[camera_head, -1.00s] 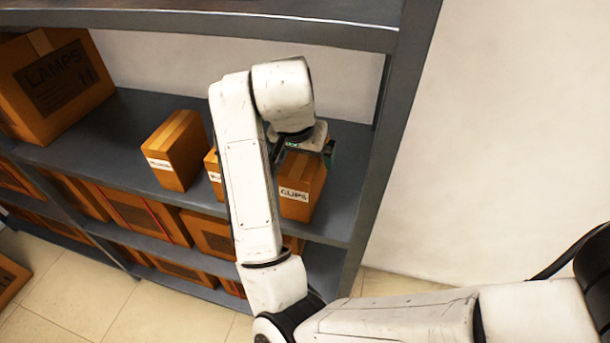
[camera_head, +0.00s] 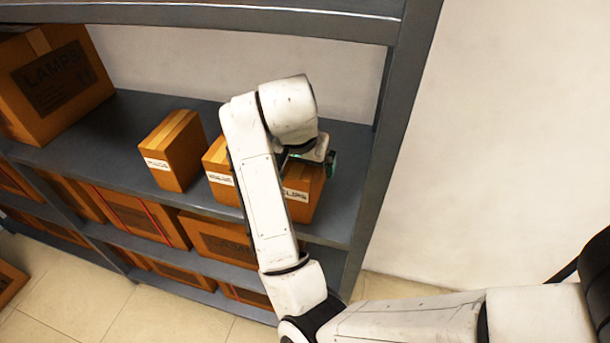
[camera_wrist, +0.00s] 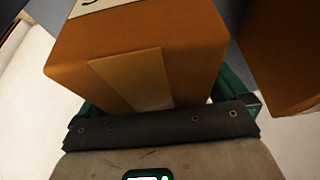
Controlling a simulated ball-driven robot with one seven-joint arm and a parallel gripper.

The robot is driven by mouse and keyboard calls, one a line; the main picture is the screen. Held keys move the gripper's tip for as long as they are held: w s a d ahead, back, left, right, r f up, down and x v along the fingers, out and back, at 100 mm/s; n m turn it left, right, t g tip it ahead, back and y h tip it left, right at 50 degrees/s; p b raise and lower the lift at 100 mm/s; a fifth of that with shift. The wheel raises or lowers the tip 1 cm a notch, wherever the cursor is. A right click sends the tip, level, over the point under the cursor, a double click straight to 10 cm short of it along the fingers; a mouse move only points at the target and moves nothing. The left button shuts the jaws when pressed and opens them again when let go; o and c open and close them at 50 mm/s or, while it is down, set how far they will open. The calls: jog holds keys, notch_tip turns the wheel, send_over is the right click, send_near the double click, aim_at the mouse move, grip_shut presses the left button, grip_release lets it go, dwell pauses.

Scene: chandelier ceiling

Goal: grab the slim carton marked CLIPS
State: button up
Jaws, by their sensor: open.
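The slim brown CLIPS carton (camera_head: 301,211) stands upright near the right end of the shelf, its white label partly covered by my arm. My gripper (camera_head: 316,165) is right above it, pointing down, with its fingers mostly hidden in the head view. In the wrist view the carton's taped top (camera_wrist: 140,60) fills the middle, with part of its label at the top edge. My gripper (camera_wrist: 165,97) is open there, with a green finger showing on each side of the carton. I cannot tell whether either finger touches it.
A similar labelled carton (camera_head: 218,165) stands just left of CLIPS, partly behind my arm; a carton (camera_wrist: 290,50) is close by on the right in the wrist view. Another (camera_head: 173,150) stands further left, then a large LAMPS box (camera_head: 55,85). A shelf upright (camera_head: 385,150) is at the right.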

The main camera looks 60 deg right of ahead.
jog(key=shift+f, duration=0.1)
jog(key=shift+c, duration=0.4)
jog(key=c, duration=1.3)
